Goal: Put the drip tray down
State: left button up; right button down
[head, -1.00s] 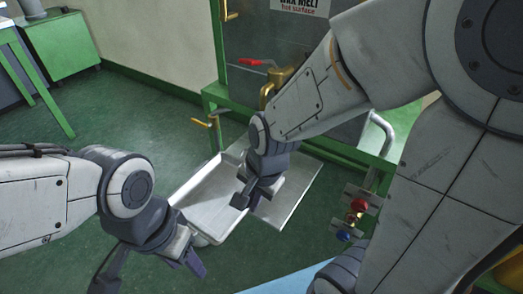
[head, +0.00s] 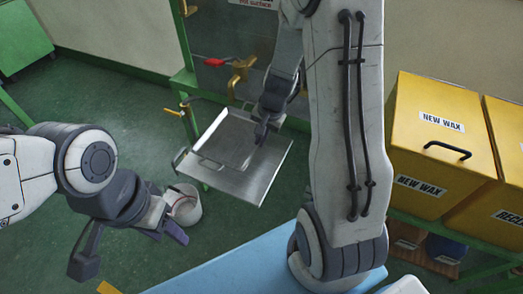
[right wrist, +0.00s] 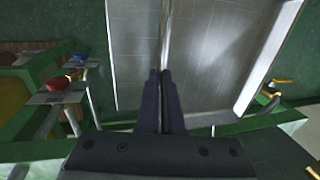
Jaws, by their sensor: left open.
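The drip tray (head: 228,140) is a shallow silvery metal pan with raised sides, in front of the wax melt machine in the head view. Its floor and one side wall also show in the right wrist view (right wrist: 215,50). My right gripper (head: 262,133) is at the tray's right part; in the right wrist view its fingers (right wrist: 160,73) are nearly together on a thin bright rim. Whether the tray's underside rests on anything is hidden. My left gripper (head: 130,250) is open and empty at the lower left, apart from the tray.
A white bucket (head: 186,206) stands on the green floor beyond my left gripper. The machine (head: 225,70) has brass taps and a green frame. Yellow wax bins (head: 440,140) stand at the right. A blue surface (head: 235,265) lies at the front. Open floor extends at the left.

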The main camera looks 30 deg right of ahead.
aim_at(259, 159)
jog(key=b+x, duration=0.1)
jog(key=x, duration=0.1)
jog(key=b+x, duration=0.1)
jog(key=x, duration=0.1)
jog(key=s+b+x, duration=0.1)
jog(key=x, duration=0.1)
jog(key=shift+s+d+f, duration=0.1)
jog(key=shift+d+f, duration=0.1)
jog(key=shift+d, duration=0.05)
jog(key=shift+w+d+f, duration=0.2)
jog(key=shift+w+d, duration=0.05)
jog(key=shift+d, duration=0.05)
jog(key=shift+f, duration=0.2)
jog(key=c, duration=1.1)
grip_release()
